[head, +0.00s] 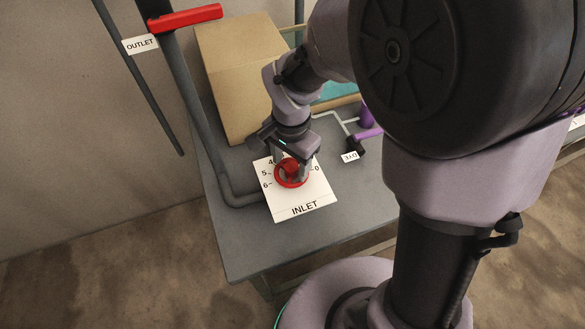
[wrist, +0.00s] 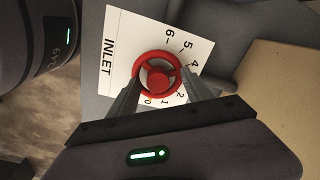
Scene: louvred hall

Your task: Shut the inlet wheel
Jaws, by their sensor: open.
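The red inlet wheel (head: 291,173) sits on a white card marked INLET (head: 306,204) on the grey table. The card carries a number scale; 4, 5, 6 and 0 show in the head view. In the wrist view the wheel (wrist: 157,74) shows as a red ring with spokes and a hub, with 0, 1, 2, 4, 5 and 6 around it. My gripper (head: 290,170) is over the wheel, pointing down. In the wrist view its open fingers (wrist: 157,90) stand on either side of the wheel. I cannot tell whether they touch the rim.
A cardboard box (head: 238,75) stands behind the wheel on the grey table (head: 250,245). A grey pipe runs down at left, with a red lever (head: 186,18) and an OUTLET label (head: 140,45) above. A purple fitting (head: 367,125) and a label marked DYE (head: 350,157) are at right.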

